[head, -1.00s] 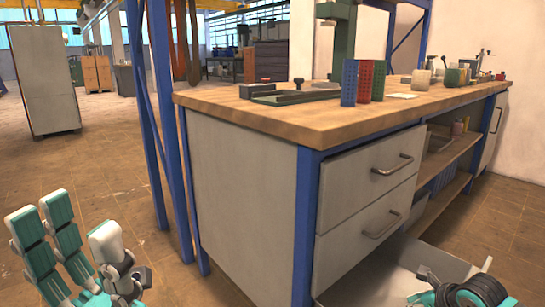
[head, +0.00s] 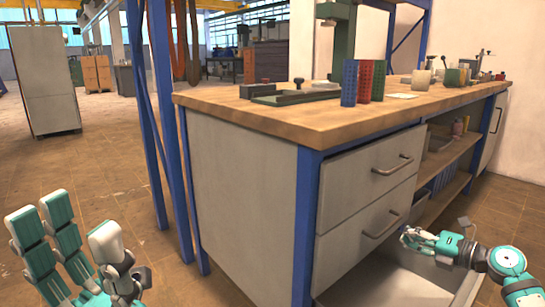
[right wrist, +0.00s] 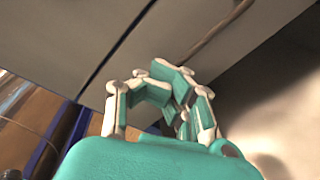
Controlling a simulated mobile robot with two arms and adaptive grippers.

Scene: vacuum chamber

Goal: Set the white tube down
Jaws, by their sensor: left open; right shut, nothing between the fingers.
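I cannot make out a white tube in either view. My left gripper (head: 72,222) is open and empty at the lower left of the head view, over the floor and apart from the bench. My right gripper (head: 408,238) is shut with nothing in it, above the open bottom drawer (head: 385,285) and just right of the middle drawer's handle. In the right wrist view its curled fingers (right wrist: 168,95) are in front of grey panels. The drawer's inside is only partly in view and looks bare there.
The workbench (head: 250,108) has a wooden top and blue legs. On it stand a blue block (head: 349,82), a red block (head: 365,80), a green block (head: 379,80) and a dark vise-like fixture (head: 295,95). Two closed drawers (head: 370,185) are above the open one.

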